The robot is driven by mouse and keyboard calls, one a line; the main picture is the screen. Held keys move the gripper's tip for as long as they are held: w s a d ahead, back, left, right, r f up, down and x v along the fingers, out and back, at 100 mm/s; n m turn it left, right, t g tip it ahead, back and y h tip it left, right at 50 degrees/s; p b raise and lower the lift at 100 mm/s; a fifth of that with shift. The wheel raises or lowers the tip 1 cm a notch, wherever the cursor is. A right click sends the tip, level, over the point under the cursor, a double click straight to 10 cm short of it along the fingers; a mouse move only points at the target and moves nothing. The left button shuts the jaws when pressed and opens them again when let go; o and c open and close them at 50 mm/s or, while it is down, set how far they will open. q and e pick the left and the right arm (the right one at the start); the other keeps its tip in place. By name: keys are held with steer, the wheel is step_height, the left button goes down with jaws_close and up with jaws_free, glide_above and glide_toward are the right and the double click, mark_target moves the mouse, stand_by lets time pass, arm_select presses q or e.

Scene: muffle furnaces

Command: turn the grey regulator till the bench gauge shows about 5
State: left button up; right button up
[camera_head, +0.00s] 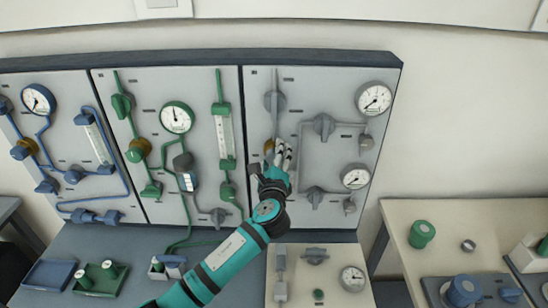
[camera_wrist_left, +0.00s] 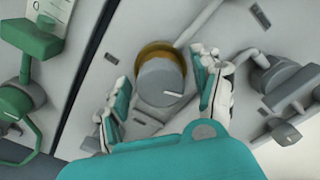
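The grey regulator, a round grey knob with a brass collar (camera_wrist_left: 160,80), sits on the grey wall panel. A white line on its face points right and slightly down in the left wrist view. My left gripper (camera_wrist_left: 163,88) is open, with one finger on each side of the knob and small gaps visible. In the head view the left gripper (camera_head: 278,160) covers most of the regulator; part of its brass collar (camera_head: 268,145) shows. The bench gauge (camera_head: 352,278) is a white dial on the pale bench board; its needle reading is too small to tell. My right gripper is not in view.
Grey pipes and valves (camera_head: 324,125) run right of the regulator, with an upper gauge (camera_head: 373,98) and lower gauge (camera_head: 355,177). A green-piped panel (camera_head: 145,95) is left. The bench board also carries a grey valve (camera_head: 315,256). A side table (camera_head: 450,215) stands right.

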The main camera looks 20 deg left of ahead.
arm_select(q)
steer(key=c, duration=1.1)
steer(key=shift+f+n, duration=0.1)
steer(key=shift+n, duration=0.2)
steer(key=o, duration=1.2)
steer(key=shift+s, duration=0.1)
steer(key=v, duration=1.2)
